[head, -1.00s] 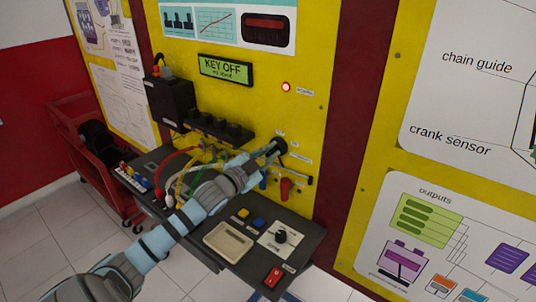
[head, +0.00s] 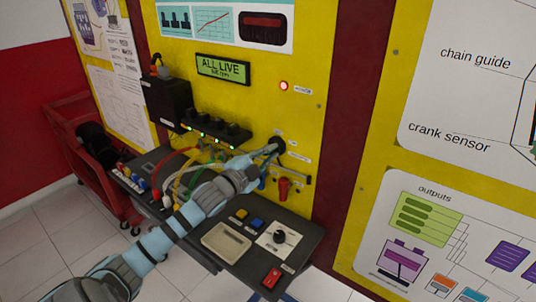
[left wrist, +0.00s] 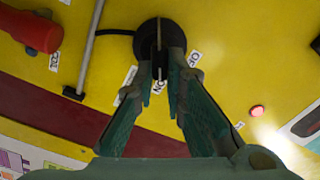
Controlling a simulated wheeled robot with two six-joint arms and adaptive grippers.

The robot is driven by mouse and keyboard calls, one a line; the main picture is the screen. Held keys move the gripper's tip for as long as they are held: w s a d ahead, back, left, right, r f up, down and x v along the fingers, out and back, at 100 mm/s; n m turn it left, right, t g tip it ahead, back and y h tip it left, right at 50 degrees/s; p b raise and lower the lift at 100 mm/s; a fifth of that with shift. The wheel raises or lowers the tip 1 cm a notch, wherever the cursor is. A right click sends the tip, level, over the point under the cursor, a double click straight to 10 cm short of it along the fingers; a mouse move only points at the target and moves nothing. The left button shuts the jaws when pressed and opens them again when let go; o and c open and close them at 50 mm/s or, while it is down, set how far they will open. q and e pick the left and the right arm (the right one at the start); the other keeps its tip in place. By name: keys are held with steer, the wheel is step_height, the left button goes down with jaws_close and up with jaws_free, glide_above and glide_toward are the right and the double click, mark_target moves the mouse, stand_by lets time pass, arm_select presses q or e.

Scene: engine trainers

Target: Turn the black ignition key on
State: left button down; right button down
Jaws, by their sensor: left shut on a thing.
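The black ignition key (left wrist: 159,48) stands in a round black switch on the yellow panel, in the left wrist view. The same switch (head: 279,144) shows in the head view, right of the panel's middle. My left gripper (head: 270,149) reaches it from the lower left. In the left wrist view its two fingers (left wrist: 160,72) are shut on the key, one on each side. The fingers partly hide the key in the head view. The display (head: 223,69) reads "ALL LIVE". My right gripper is not in view.
A grey shelf (head: 292,265) with a round knob, coloured buttons and a red rocker sticks out below. A red handle (head: 283,186) and a metal bar sit just below the switch. Coloured cables hang left of my wrist. A red lamp (head: 284,86) is lit.

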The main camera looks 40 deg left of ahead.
arm_select(q)
steer(key=c, duration=1.7)
jaws_free()
steer(key=shift+w, duration=0.1)
steer(key=shift+o, duration=0.3)
steer(key=shift+a+f, duration=0.1)
steer(key=s, duration=0.7)
steer(key=shift+s, duration=0.2)
